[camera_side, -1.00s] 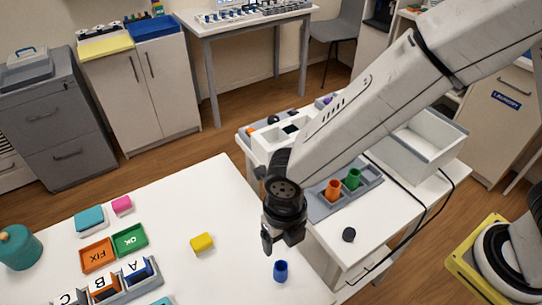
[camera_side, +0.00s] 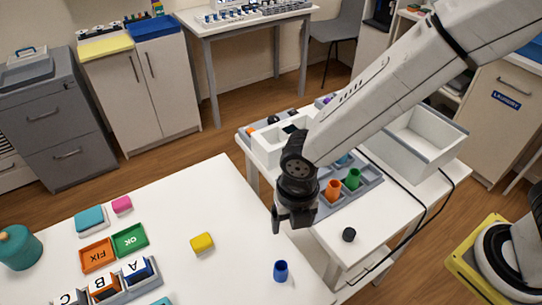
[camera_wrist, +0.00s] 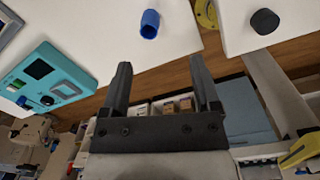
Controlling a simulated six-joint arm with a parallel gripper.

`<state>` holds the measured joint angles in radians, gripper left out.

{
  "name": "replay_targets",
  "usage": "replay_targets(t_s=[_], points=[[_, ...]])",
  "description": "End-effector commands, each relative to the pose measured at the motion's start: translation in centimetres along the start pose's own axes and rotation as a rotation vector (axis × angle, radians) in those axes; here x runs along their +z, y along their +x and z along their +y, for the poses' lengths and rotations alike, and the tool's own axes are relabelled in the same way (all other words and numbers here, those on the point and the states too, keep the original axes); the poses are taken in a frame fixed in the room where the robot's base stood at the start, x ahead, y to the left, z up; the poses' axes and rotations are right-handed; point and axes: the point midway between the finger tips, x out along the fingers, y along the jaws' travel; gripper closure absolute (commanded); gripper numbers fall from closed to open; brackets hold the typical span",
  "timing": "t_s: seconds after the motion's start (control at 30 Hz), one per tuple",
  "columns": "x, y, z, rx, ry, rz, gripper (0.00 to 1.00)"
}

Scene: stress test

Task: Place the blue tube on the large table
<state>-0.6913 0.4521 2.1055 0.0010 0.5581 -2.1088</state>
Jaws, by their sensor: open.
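The blue tube (camera_side: 281,271) stands upright on the large white table (camera_side: 225,265), near its right edge. In the wrist view the blue tube (camera_wrist: 150,24) shows near the top, beyond my fingertips and apart from them. My gripper (camera_side: 293,226) is above the tube and a little to its right in the side view. Its two fingers (camera_wrist: 160,85) are apart with nothing between them.
A smaller white table at the right holds a grey tray with an orange cup (camera_side: 333,190) and a green cup (camera_side: 353,179), a black knob-like piece (camera_side: 349,235) and a white bin (camera_side: 425,142). A yellow block (camera_side: 202,242) lies left of the tube.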

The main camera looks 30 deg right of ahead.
Motion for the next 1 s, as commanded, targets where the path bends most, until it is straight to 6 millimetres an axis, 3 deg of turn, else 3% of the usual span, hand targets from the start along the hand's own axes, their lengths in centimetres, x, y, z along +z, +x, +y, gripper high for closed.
replay_targets(t_s=[0.2,0.5,1.0], points=[[2.8,-1.3,-3.6,0.031,0.447,-0.018,0.21],[5.5,-2.7,-9.0,0.081,1.084,-0.03,0.21],[7.4,-4.6,-18.1,0.201,2.142,-0.017,0.21]])
